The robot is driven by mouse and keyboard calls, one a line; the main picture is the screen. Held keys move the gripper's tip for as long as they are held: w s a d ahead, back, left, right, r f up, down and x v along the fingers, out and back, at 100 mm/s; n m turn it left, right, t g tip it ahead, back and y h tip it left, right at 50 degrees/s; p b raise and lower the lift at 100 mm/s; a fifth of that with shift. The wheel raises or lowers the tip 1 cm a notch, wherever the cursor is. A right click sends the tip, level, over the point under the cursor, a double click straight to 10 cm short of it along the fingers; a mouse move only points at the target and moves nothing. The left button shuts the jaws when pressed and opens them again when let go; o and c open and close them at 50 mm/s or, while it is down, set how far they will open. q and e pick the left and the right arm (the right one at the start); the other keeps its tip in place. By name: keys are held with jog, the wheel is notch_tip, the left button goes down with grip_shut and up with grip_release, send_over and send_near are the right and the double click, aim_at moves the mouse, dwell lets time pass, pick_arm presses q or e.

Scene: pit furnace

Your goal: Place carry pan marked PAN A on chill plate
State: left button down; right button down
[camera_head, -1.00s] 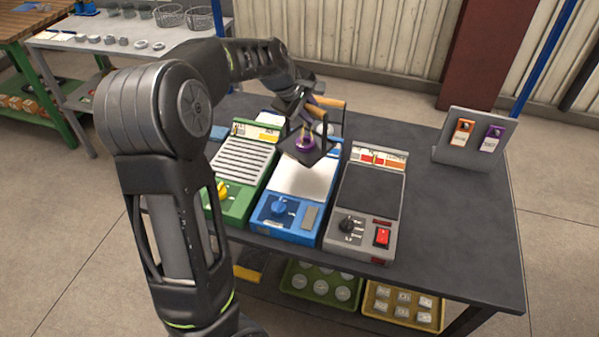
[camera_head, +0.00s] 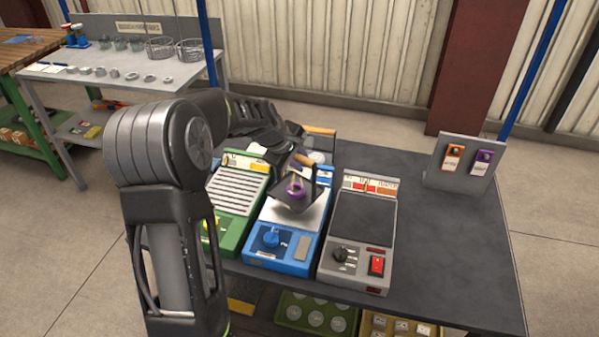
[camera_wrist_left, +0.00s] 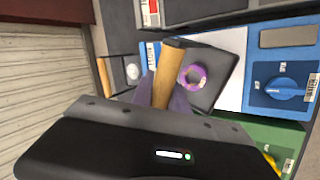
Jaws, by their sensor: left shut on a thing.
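My left gripper (camera_head: 296,160) is shut on the wooden handle of a dark square carry pan (camera_head: 288,202). The handle (camera_wrist_left: 168,75) also shows between the fingers in the left wrist view. A purple ring (camera_head: 296,187) sits on the pan. The pan is tilted in the head view and lies over the pale plate (camera_head: 307,218) of the blue unit (camera_head: 285,247), which looks like the chill plate. I cannot tell whether pan and plate touch. No PAN A mark is readable. My right gripper is not in view.
A green ribbed unit (camera_head: 236,196) stands left of the blue one, a grey unit with a dark top (camera_head: 363,220) right. Another wooden handle (camera_head: 320,131) with a pale disc stands behind. A tag stand (camera_head: 465,162) is at the right; the table's right side is clear.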

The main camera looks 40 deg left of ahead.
pick_arm(q)
jog(key=shift+f+b, duration=0.3)
jog(key=shift+f, duration=1.55)
jog(key=shift+f, duration=0.1)
jog(key=c, duration=1.3)
grip_release()
jog(key=shift+r, duration=0.25)
jog(key=p+v, duration=0.1)
jog(key=v, duration=1)
jog(key=shift+s+r+p, duration=0.3)
jog(key=shift+p, duration=0.05)
